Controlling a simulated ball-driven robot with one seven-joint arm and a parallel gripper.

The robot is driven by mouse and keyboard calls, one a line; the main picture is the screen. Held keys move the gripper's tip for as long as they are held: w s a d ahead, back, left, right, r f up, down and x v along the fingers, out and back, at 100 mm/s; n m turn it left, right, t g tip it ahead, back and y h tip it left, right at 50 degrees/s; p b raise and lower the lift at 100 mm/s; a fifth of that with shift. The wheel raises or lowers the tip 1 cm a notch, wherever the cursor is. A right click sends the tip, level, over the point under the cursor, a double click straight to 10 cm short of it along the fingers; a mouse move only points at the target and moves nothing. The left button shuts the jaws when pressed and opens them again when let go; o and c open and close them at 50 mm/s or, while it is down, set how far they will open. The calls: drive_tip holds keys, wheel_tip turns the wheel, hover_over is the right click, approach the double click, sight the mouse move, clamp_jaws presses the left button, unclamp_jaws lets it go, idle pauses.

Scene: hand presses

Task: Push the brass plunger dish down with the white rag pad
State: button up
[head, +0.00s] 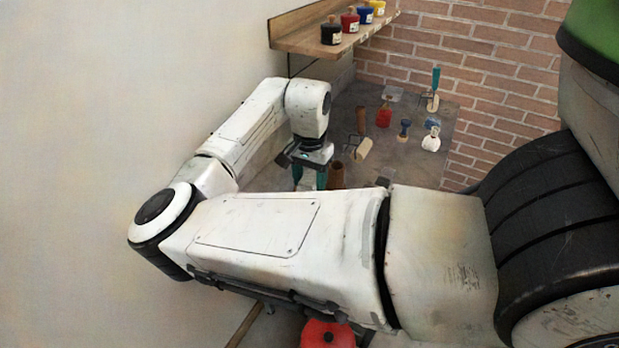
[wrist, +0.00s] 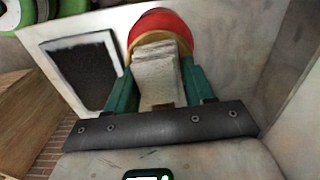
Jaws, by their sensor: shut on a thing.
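My gripper (wrist: 160,88) is shut on the white rag pad (wrist: 158,76), a pale, layered block between its two teal fingers. In the head view my gripper (head: 310,177) hangs low near the left wall; the pad cannot be made out there. In the wrist view a round red thing with a brass-coloured rim (wrist: 142,37) shows just beyond the pad. The rim may be the brass plunger dish, but the pad covers much of it. I cannot tell whether the pad touches it.
The grey worktop (head: 392,165) holds a red item (head: 384,116), a blue-handled stamp (head: 404,127), a wooden-handled tool (head: 361,122) and a white item (head: 431,141). A brown cylinder (head: 337,175) stands right of my gripper. A wooden shelf (head: 300,40) bears several bottles.

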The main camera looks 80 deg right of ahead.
drive_tip(key=shift+f+b, duration=0.4)
drive_tip(key=shift+f, duration=0.55)
idle(1.4)
wheel_tip(320, 180, up, 7)
drive_tip(key=p, duration=0.6)
drive_tip(key=shift+r+p, duration=0.1)
drive_tip(key=shift+p, duration=0.25)
idle(0.5)
